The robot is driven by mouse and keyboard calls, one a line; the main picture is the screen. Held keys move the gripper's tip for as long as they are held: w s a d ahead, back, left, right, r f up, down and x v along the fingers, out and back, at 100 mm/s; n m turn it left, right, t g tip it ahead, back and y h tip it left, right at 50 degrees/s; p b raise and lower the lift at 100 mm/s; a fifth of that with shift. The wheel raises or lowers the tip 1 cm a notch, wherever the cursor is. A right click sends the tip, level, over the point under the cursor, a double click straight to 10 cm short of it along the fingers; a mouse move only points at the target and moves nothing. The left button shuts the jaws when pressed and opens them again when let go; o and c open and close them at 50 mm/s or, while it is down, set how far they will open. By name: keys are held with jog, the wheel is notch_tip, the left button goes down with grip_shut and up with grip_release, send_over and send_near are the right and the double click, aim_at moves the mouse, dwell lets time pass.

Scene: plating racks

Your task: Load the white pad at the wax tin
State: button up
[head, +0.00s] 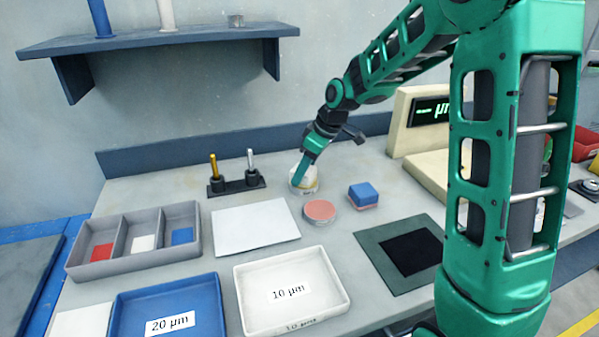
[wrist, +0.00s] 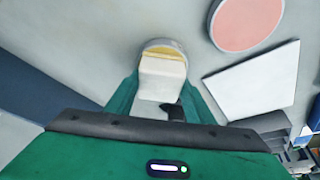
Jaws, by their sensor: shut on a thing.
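My gripper (wrist: 157,98) is shut on the white pad (wrist: 161,76), a pale block between its green fingers. The wax tin (wrist: 178,45) is a round pale tin with yellow wax in it. In the wrist view the pad's far end overlaps the tin's opening at the yellow wax. I cannot tell whether the pad touches the wax. In the head view my gripper (head: 304,170) points down at the tin (head: 304,188), which stands on the bench. There the fingers hide most of the pad.

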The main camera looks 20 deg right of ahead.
dwell(0.3)
jog(key=shift+r, duration=3.45)
